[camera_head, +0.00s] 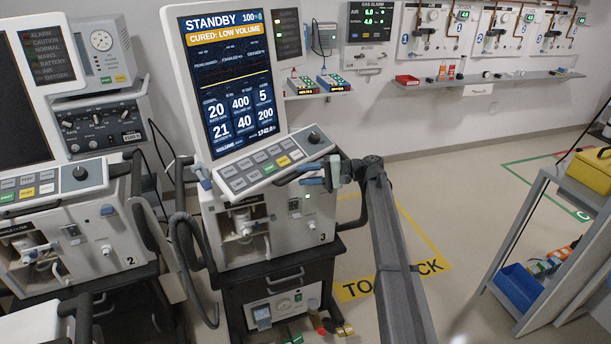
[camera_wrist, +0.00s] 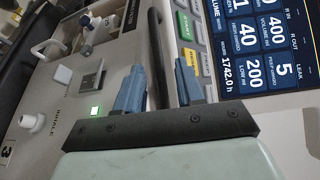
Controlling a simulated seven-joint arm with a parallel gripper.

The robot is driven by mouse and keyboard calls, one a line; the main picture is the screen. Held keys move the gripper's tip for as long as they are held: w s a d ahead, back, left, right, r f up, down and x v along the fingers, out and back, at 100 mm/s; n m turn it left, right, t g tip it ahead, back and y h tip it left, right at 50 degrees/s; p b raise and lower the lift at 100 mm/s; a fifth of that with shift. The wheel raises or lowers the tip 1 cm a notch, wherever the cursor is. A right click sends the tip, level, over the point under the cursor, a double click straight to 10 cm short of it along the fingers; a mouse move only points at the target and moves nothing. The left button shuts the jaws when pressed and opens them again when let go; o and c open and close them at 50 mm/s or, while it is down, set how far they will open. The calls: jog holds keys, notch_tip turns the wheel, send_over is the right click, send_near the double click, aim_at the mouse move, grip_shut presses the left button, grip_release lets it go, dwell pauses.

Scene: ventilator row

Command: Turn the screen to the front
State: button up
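The ventilator marked 3 (camera_head: 265,235) has a tall lit screen (camera_head: 232,85) reading STANDBY, with a keypad and dark knob below it. The screen unit sits at an angle on the body. A dark bar handle (camera_head: 288,177) runs along the keypad's lower edge. My gripper (camera_head: 312,173) is at the right part of this handle. In the wrist view, my gripper (camera_wrist: 160,85) has its two blue fingers on either side of the dark handle (camera_wrist: 156,45), with visible gaps. The lit screen (camera_wrist: 255,45) shows at the upper right. Contact cannot be told.
Ventilator 2 (camera_head: 70,220) stands close on the left, with a grey hose (camera_head: 180,250) between the machines. A wall shelf (camera_head: 480,82) is behind. A grey rack (camera_head: 570,200) stands at the right. Floor between ventilator 3 and the rack is mostly clear.

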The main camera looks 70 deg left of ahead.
jog(key=shift+s+a, duration=0.1)
jog(key=shift+s, duration=0.15)
jog(key=shift+c, duration=0.3)
grip_shut()
